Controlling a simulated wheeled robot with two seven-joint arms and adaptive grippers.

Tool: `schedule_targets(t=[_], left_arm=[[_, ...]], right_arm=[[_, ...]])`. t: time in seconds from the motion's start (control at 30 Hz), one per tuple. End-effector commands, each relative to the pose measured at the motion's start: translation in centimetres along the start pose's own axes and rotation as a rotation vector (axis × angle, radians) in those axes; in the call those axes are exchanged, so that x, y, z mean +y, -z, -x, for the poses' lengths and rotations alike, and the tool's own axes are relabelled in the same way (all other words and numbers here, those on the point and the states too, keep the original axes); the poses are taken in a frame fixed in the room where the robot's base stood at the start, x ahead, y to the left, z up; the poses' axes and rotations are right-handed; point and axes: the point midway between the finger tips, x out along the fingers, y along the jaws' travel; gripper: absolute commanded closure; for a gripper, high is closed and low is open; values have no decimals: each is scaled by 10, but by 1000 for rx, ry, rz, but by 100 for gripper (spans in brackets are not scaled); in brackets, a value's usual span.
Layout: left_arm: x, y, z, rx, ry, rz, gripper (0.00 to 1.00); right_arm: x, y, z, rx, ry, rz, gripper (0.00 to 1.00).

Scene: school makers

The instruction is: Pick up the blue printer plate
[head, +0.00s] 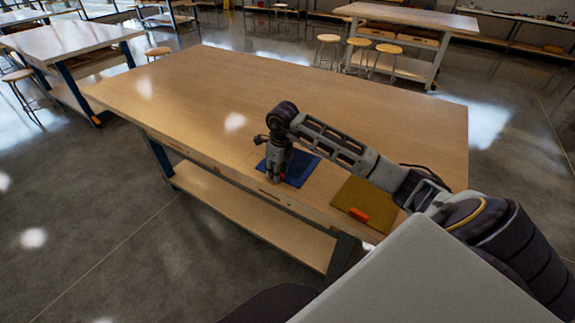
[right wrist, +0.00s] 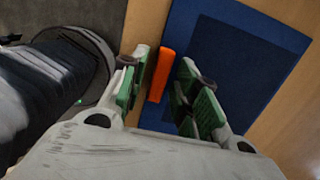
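The blue printer plate (head: 304,164) lies flat on the wooden table near its front edge. In the right wrist view the plate (right wrist: 235,62) is a blue sheet with a darker inner square and an orange tab (right wrist: 161,74) on its edge. My right gripper (head: 274,178) points down over the plate's front left part and hides the tab in the head view. In the right wrist view its green-padded fingers (right wrist: 163,82) are apart, one on each side of the orange tab, with gaps showing. Whether they are level with the tab is hard to tell. My left gripper is not in view.
A yellow plate (head: 366,200) with an orange tab (head: 359,214) lies to the right on the same table (head: 220,90), under my right forearm. The rest of the tabletop is clear. A lower shelf (head: 250,215) runs beneath. Stools (head: 388,49) and other tables stand farther back.

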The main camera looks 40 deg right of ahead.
Motion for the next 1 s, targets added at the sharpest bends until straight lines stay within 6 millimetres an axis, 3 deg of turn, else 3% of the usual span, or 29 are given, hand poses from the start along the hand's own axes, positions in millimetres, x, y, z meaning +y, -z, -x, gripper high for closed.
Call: schedule_targets(t=[0.03,0.2,0.67,1.0], left_arm=[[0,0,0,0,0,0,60],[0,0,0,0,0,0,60],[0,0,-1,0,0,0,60],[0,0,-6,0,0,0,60]], right_arm=[[0,0,0,0,0,0,80],[0,0,0,0,0,0,100],[0,-1,3,-2,1,0,100],[-1,-4,30,-3,2,0,100]])
